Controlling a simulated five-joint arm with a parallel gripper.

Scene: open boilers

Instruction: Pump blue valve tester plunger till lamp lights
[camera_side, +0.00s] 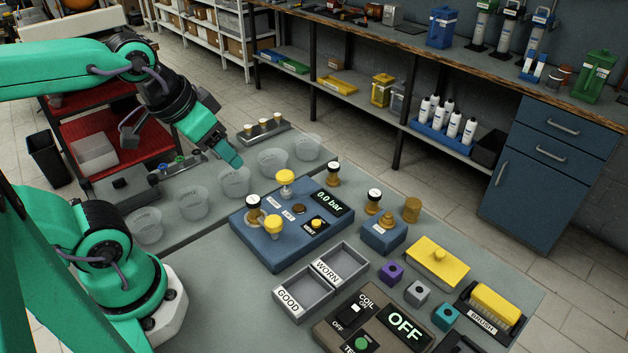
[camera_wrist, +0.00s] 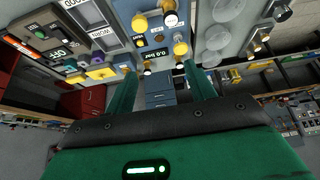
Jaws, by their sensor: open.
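The blue valve tester (camera_side: 290,232) stands on the grey bench in the side view, its display (camera_side: 326,201) reading 0.0 bar. Two yellow knobs rise from it, one at the back (camera_side: 286,177) and one at the front (camera_side: 273,226); which is the plunger is unclear. A white-topped valve (camera_side: 254,206) stands at its left. A brown round lamp (camera_side: 299,208) looks dark. My gripper (camera_side: 230,155) is open and empty, above and left of the tester. The wrist view shows its parted fingers (camera_wrist: 159,69), with the tester (camera_wrist: 152,38) beyond them.
Clear cups (camera_side: 235,181) line the bench left of the tester. Loose valves (camera_side: 374,200) stand to its right, near a small blue block (camera_side: 384,236). GOOD and WORN trays (camera_side: 304,296) and a coil tester reading OFF (camera_side: 405,327) lie in front.

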